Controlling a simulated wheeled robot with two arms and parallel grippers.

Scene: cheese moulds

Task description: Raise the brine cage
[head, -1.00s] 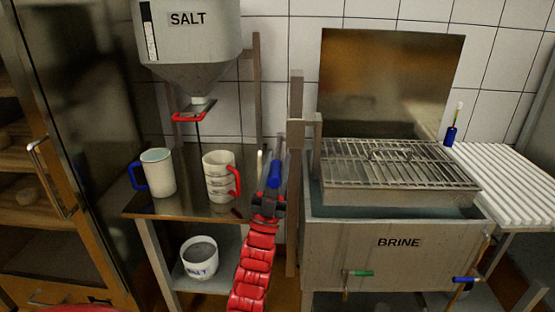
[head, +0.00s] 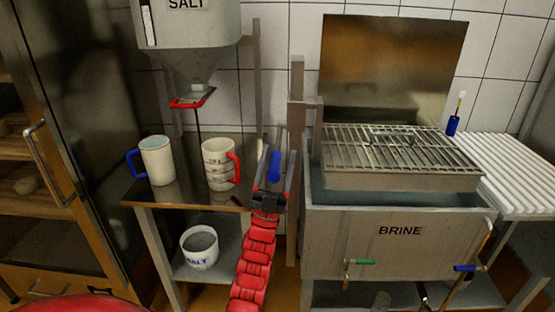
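The brine cage (head: 400,180) is a metal box with a barred grid top. It stands at the upper part of the grey tank marked BRINE (head: 330,245), with its visible side above the liquid and the tank rim. A blue handle (head: 274,167) is on a lever beside the upright post (head: 296,190) left of the tank. My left gripper (head: 276,162), on a red arm, is open, with one finger on each side of the blue handle. Gaps show beside the handle; contact cannot be told. My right gripper is not in view.
A salt hopper (head: 190,35) hangs over a side table (head: 150,198) with two jugs, a white one (head: 157,162) and a red-handled one (head: 219,165). A salt bucket (head: 200,248) stands below. A white ribbed rack (head: 510,170) is on the right.

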